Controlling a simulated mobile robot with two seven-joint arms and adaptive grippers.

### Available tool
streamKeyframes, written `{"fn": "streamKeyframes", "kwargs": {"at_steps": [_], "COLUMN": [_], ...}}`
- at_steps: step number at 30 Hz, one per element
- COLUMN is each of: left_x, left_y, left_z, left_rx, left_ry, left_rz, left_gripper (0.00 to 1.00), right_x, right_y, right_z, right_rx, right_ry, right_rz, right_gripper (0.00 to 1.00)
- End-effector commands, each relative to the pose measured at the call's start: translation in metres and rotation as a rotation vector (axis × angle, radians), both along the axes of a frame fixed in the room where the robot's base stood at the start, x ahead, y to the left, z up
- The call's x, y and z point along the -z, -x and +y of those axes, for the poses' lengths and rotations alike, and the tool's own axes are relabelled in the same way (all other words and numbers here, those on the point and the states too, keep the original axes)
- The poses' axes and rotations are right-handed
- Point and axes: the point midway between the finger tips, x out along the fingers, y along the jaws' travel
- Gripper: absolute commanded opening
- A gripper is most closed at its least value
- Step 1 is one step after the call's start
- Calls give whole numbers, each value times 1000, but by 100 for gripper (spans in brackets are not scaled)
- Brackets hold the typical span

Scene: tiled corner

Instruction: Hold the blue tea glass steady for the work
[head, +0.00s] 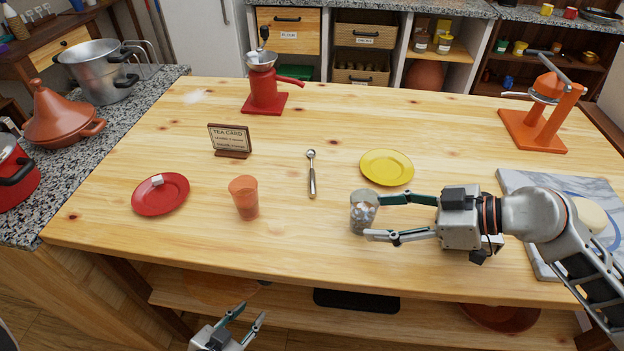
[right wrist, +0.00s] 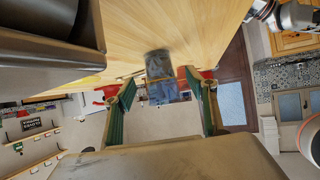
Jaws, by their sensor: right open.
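The tea glass (head: 363,212), grey-blue and see-through with pale pieces showing in it, stands upright near the table's front edge, right of centre. It also shows in the right wrist view (right wrist: 160,77), between the fingertips with a gap on each side. My right gripper (head: 376,217) reaches in from the right, low over the table. Its fingers are open and its tips are at the near right side of the glass, one on each side. My left gripper (head: 251,313) is open and empty, in front of the table's front edge and lower than its top.
An orange glass (head: 245,197), a spoon (head: 312,175) and a yellow plate (head: 387,167) are near. A red plate (head: 173,203) with a white cube and a tea card (head: 230,139) stand left. A marble board (head: 520,185) lies right. Table between the glasses is clear below the spoon.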

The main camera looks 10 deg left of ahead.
Motion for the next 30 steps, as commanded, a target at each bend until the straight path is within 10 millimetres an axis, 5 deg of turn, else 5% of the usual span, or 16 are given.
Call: {"fn": "streamKeyframes", "kwargs": {"at_steps": [9, 22, 26, 30], "left_x": [-36, -30, -28, -29], "left_y": [-9, -5, -4, -5], "left_z": [-1, 0, 0, 0], "left_rx": [-1, -1, 0, 0], "left_ry": [4, 0, -1, -1], "left_rz": [-29, -14, -11, -12], "left_gripper": [31, 31, 31, 31], "right_x": [12, 18, 18, 18], "right_y": [-8, -10, -10, -10], "right_z": [27, 33, 33, 33], "right_rx": [0, 0, 0, 0], "right_ry": [-1, 0, 0, 0], "right_rz": [1, -1, -1, -1], "right_gripper": [57, 57, 25, 25]}}
